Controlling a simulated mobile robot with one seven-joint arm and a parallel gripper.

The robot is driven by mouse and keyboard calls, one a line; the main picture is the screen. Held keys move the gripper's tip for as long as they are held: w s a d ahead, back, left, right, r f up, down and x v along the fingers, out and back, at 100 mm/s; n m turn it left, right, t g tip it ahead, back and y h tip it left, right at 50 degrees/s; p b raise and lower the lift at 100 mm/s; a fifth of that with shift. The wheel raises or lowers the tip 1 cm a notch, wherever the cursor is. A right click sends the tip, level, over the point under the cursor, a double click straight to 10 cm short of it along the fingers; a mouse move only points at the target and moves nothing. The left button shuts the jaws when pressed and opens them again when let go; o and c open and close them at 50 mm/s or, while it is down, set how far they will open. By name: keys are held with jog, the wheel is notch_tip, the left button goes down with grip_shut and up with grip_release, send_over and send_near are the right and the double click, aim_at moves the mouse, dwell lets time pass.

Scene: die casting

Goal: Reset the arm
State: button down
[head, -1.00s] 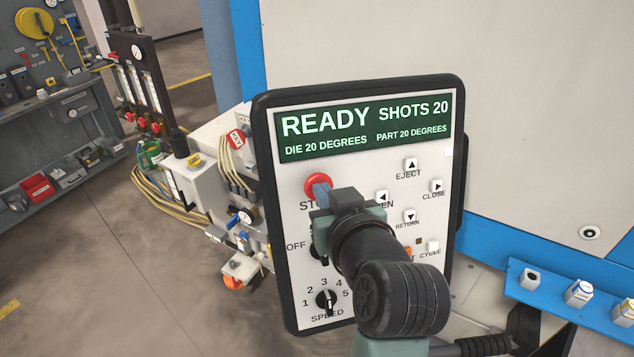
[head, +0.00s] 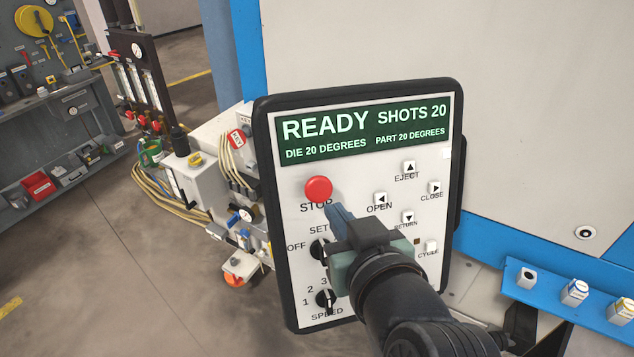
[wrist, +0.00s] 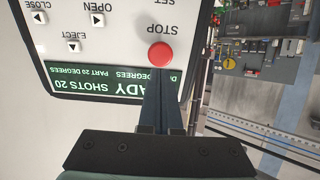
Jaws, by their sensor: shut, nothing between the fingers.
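My gripper (head: 338,213) is in front of the control panel (head: 291,240), with its shut fingers pointing at the panel just below and right of the red STOP button (head: 318,189). Nothing is between the fingers. In the wrist view my gripper (wrist: 160,90) reaches up the picture toward the upside-down panel (wrist: 125,40), its tips near the red STOP button (wrist: 160,55). I cannot tell whether the tips touch the panel. The green display (head: 365,130) reads READY, SHOTS 20, die and part 20 degrees. My wrist hides part of the panel's lower right.
A blue rail with small boxes (head: 574,291) stands at the lower right. Valves and hoses (head: 180,200) are left of the panel. A workbench with red bins (head: 38,186) is at the far left. The floor (head: 110,270) between is clear.

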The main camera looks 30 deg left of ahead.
jog(key=shift+v, duration=0.75)
jog(key=w+d+r+m+t+h+b, duration=0.2)
jog(key=w+d+r+t, duration=0.25)
jog(key=r, duration=0.45)
jog(key=s+d+r+m+t+h, duration=0.2)
jog(key=s+d+r+t, duration=0.1)
jog(key=r, duration=0.4)
jog(key=s+d+r+m+t+h+b, duration=0.1)
jog(key=s+d+r+m+t+h, duration=0.1)
jog(key=r+t, duration=0.3)
jog(key=s+d+r+m+t+h+b, duration=0.1)
jog(key=s+d+r+m+t+h, duration=0.1)
jog(key=r, duration=0.8)
jog(key=s+d+t+h, duration=0.1)
jog(key=s+d+t, duration=0.1)
jog(key=shift+m+t+h, duration=0.3)
jog(key=shift+t, duration=0.05)
